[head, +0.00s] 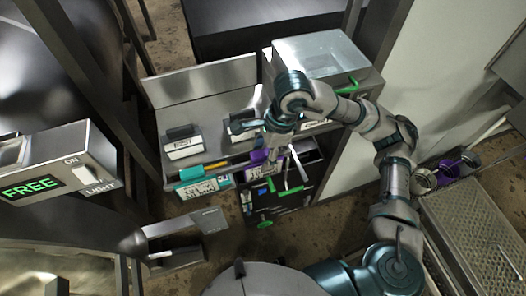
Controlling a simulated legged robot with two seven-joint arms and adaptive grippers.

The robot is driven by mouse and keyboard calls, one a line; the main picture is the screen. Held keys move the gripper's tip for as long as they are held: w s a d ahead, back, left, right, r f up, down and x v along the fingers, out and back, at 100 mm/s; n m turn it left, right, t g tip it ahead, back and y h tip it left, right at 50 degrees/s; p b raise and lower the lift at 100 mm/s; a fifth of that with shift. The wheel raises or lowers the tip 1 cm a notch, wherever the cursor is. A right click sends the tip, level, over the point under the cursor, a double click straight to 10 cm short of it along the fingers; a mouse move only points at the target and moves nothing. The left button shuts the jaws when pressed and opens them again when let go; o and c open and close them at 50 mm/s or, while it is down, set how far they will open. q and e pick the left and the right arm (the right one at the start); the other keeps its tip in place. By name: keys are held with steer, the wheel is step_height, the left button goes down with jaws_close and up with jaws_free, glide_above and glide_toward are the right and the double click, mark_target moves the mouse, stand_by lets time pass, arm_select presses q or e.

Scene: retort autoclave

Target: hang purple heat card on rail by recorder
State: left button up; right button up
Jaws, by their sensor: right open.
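The purple heat card (262,169) is at the front edge of the metal shelf, with a white printed face below a purple top. It appears to hang at the rail there, but my gripper partly hides its upper part and I cannot tell how it is held up. A teal-topped card (202,187) hangs along the same front edge to its left. My right gripper (271,147) is open, just above and behind the purple card; whether it touches the card is unclear. A box with a clear lid (320,54), possibly the recorder, stands at the back right. My left gripper is not in view.
A metal shelf (205,104) holds small labelled blocks (184,143). Below it a dark rack (290,186) holds green-handled tools. A control box (50,171) with a lit FREE sign is at left. A perforated tray (483,226) and purple-marked cups (447,169) are at right.

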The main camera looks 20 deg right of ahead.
steer(key=v, duration=1.1)
steer(key=shift+d+r, duration=0.2)
steer(key=shift+r, duration=0.1)
